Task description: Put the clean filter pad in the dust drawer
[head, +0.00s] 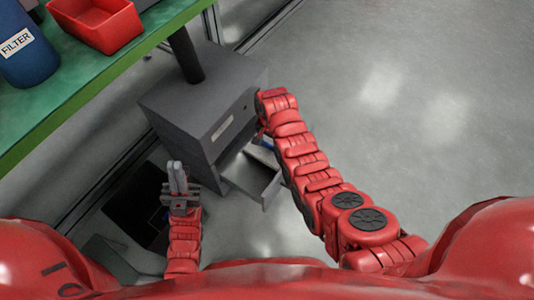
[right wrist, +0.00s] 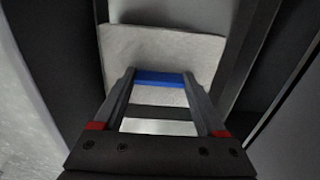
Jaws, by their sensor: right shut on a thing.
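The dust drawer (head: 240,172) is a grey tray pulled out from the front of a dark grey box (head: 190,105). My right arm reaches over the drawer, and the arm hides most of the right gripper in the head view. In the right wrist view, my right gripper (right wrist: 160,80) is shut on the blue strip at the near edge of a pale grey filter pad (right wrist: 165,48). Dark walls flank the pad; I cannot tell whether it rests on the drawer floor. My left gripper (head: 178,170) is empty, its fingers together, left of the drawer.
A green-topped bench (head: 70,70) at the upper left carries a red bin (head: 98,25) and a blue container labelled FILTER (head: 25,50). A dark pipe (head: 186,55) rises from the box. The grey floor at right is clear.

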